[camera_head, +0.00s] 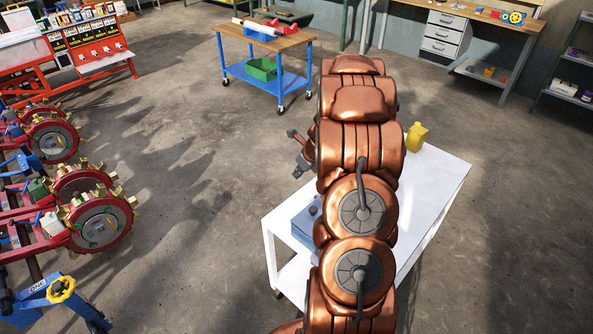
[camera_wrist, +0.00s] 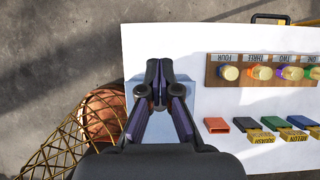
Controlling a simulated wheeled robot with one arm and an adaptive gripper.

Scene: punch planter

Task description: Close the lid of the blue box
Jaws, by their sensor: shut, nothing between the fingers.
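A blue box (camera_head: 304,228) sits on the white table (camera_head: 277,235) at its left end in the head view. My copper arm covers much of the box, so I cannot tell how its lid stands. In the wrist view, my gripper (camera_wrist: 158,84) is shut and empty, with its dark fingers together over the left edge of the white table (camera_wrist: 215,38). A small bluish patch (camera_wrist: 131,90) shows beside the fingers. The gripper hides most of what lies beneath it.
In the wrist view, a wooden board (camera_wrist: 216,84) holds several coloured knobs, and small coloured boxes lie below it. A yellow container (camera_head: 417,137) stands on the table. The floor left of the table is open.

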